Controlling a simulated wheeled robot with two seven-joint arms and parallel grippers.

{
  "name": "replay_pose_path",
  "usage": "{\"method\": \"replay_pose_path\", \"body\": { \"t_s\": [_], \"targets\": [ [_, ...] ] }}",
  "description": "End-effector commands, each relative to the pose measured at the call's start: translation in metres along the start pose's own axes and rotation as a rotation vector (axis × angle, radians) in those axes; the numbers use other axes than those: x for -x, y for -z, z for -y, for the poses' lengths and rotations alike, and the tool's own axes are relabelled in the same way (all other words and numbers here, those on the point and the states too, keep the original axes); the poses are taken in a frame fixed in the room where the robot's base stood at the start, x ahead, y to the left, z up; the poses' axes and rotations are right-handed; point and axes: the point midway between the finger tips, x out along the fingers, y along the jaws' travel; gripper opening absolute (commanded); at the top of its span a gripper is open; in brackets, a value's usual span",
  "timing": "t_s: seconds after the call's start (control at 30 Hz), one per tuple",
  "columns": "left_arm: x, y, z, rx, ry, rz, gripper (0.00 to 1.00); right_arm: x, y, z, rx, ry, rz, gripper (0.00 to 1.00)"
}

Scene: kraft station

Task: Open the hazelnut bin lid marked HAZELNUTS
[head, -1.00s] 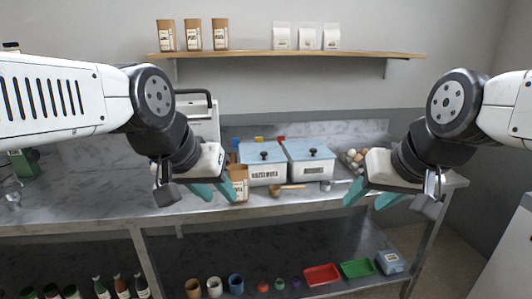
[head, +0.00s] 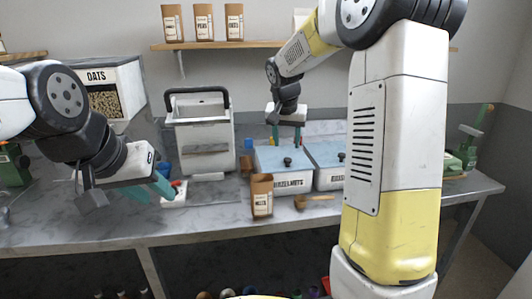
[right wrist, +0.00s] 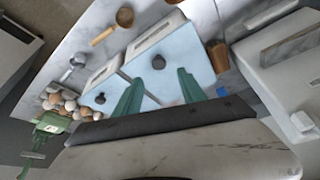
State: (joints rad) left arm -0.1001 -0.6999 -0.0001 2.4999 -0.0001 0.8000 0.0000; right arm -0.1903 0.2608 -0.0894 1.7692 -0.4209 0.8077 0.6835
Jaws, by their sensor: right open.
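The hazelnut bin (head: 265,183) is a white box labelled HAZELNUTS on the counter, with a flat light-blue lid (head: 268,157) and a black knob (head: 287,161). The lid is closed. My right gripper (head: 286,138) is open and empty, above and behind the lid. In the right wrist view, the knob (right wrist: 158,62) lies just beyond the gap between the green fingers (right wrist: 160,78), and nothing is between them. Contact with the lid cannot be told. My left gripper (head: 152,188) is open and empty over the left of the counter, apart from the bin.
A second blue-lidded bin (head: 328,152) stands close on the right. A brown bag (head: 262,196) and a wooden scoop (head: 312,198) are in front. A white machine with a dark handle (head: 204,135) stands left. My right arm covers the right of the head view.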

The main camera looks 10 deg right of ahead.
Motion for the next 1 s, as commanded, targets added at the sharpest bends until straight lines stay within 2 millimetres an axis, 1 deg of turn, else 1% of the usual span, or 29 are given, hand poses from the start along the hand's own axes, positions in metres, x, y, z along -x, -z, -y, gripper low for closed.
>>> {"method": "replay_pose_path", "body": {
  "t_s": [0.3,0.4,0.5,0.63,0.83,0.87,1.0],
  "targets": [
    [0.000,0.000,0.000,0.000,0.000,0.000,0.36,-0.047,-0.001,-0.001,0.000,-0.002,0.003,0.48],
    [0.000,0.000,0.000,0.000,0.000,0.000,0.36,-0.061,-0.001,-0.001,0.000,-0.002,0.002,0.48],
    [0.000,0.000,0.000,0.000,0.000,0.000,0.36,-0.070,-0.001,-0.001,0.000,-0.001,0.003,0.48],
    [0.000,0.000,0.000,0.000,0.000,0.000,0.36,-0.074,-0.001,-0.001,0.000,0.000,0.001,0.48],
    [0.000,0.000,0.000,0.000,0.000,0.000,0.36,-0.075,-0.001,-0.001,0.000,0.000,0.001,0.48],
    [0.000,0.000,0.000,0.000,0.000,0.000,0.36,-0.075,-0.001,-0.001,0.000,0.000,0.001,0.46],
    [0.000,0.000,0.000,0.000,0.000,0.000,0.36,-0.075,-0.001,-0.001,0.000,0.000,0.001,0.19]
  ]
}}
